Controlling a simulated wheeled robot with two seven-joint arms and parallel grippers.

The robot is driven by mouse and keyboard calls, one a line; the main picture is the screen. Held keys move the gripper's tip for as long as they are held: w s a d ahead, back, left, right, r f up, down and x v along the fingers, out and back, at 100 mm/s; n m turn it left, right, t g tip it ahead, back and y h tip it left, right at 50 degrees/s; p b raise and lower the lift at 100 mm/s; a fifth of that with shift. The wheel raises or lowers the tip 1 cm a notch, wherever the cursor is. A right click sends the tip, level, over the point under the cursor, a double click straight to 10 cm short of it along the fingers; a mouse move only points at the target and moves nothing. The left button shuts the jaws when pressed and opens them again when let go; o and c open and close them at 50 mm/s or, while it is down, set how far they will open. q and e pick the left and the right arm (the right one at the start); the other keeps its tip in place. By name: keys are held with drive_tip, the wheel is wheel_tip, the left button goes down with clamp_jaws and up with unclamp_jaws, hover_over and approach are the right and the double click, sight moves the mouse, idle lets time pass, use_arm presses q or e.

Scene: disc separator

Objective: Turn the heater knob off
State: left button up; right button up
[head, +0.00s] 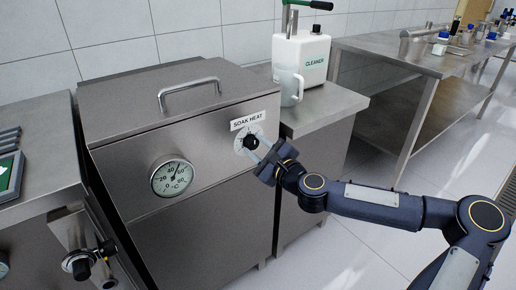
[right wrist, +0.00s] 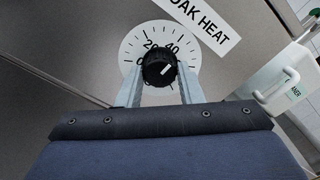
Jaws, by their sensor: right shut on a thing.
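The heater knob (head: 250,142) is small, black and round, on a white dial under the "SOAK HEAT" label (head: 247,120) on the sloped steel front of the tank. In the right wrist view the knob (right wrist: 157,67) has a white mark pointing to the upper right, clockwise of the visible "40"; numbers beyond that are not readable. My right gripper (head: 257,147) comes from the right. Its pale fingers stand on both sides of the knob, shut on it; the fingers also show in the right wrist view (right wrist: 160,76). My left gripper is not in view.
A round thermometer gauge (head: 172,177) sits left of the knob. The tank lid has a bar handle (head: 190,92). A white cleaner container (head: 301,57) and a jug (head: 289,86) stand behind the right arm. A valve (head: 82,262) juts out at lower left.

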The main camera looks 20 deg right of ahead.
drive_tip(key=n, duration=0.3)
drive_tip(key=shift+n, duration=0.4)
drive_tip(key=n+b, duration=0.1)
drive_tip(key=n, duration=0.2)
drive_tip(key=shift+n, duration=0.3)
drive_tip(key=n+b, duration=0.2)
drive_tip(key=n, duration=0.4)
drive_tip(key=shift+f, duration=0.1)
drive_tip(key=n+b, duration=0.3)
drive_tip(key=n, duration=0.3)
drive_tip(key=shift+a, duration=0.1)
drive_tip(key=n+b, duration=0.3)
drive_tip(key=n, duration=0.2)
drive_tip(key=shift+n, duration=0.3)
drive_tip(key=o, duration=1)
drive_tip(key=shift+c, duration=0.2)
